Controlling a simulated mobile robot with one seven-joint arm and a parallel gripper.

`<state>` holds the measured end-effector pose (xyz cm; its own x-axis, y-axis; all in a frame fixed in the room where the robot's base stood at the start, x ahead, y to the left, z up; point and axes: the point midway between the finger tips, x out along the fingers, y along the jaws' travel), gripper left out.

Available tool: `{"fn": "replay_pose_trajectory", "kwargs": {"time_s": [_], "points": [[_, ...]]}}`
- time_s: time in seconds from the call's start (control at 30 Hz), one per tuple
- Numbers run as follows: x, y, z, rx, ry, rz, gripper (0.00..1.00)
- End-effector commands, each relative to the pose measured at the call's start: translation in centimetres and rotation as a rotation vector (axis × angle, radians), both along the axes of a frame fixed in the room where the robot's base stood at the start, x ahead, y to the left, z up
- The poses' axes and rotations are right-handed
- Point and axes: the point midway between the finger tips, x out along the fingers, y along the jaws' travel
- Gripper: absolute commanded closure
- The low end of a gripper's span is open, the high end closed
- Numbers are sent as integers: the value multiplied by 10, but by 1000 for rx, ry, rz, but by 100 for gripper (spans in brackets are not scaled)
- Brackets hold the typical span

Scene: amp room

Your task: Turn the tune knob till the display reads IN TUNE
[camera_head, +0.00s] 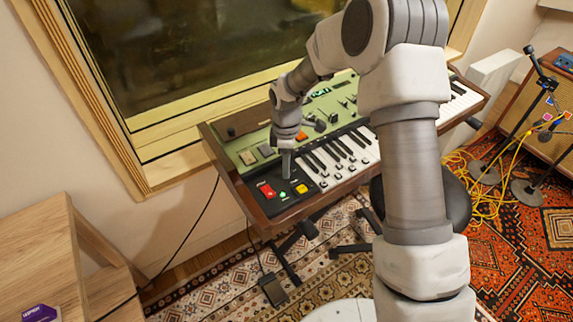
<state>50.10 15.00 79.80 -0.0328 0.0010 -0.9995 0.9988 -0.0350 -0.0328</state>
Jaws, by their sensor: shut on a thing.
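A synthesizer keyboard (238,169) with a wooden case stands under the window. My gripper (286,176) points down at the black panel left of the white keys. Its fingers are shut at the panel on a small thing, which I take to be the tune knob; the fingers hide it. A small display with green glowing marks (321,92) shows on the green upper panel, partly behind my arm. Its text is too small to read.
A red switch (266,190), a small green light (283,195) and a yellow button (302,189) sit close to my fingertips. A wooden table (40,250) stands at left. Microphone stands (525,190) and yellow cables (462,200) are at right.

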Motion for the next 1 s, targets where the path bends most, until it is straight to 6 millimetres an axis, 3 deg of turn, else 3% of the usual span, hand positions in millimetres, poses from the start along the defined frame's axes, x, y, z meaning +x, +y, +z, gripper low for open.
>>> {"fn": "replay_pose_trajectory", "kwargs": {"time_s": [0.37, 1.0], "points": [[0, 0, 1, 0, 0, -71, 100], [1, -1, 1, -1, -1, -582, 100]]}}
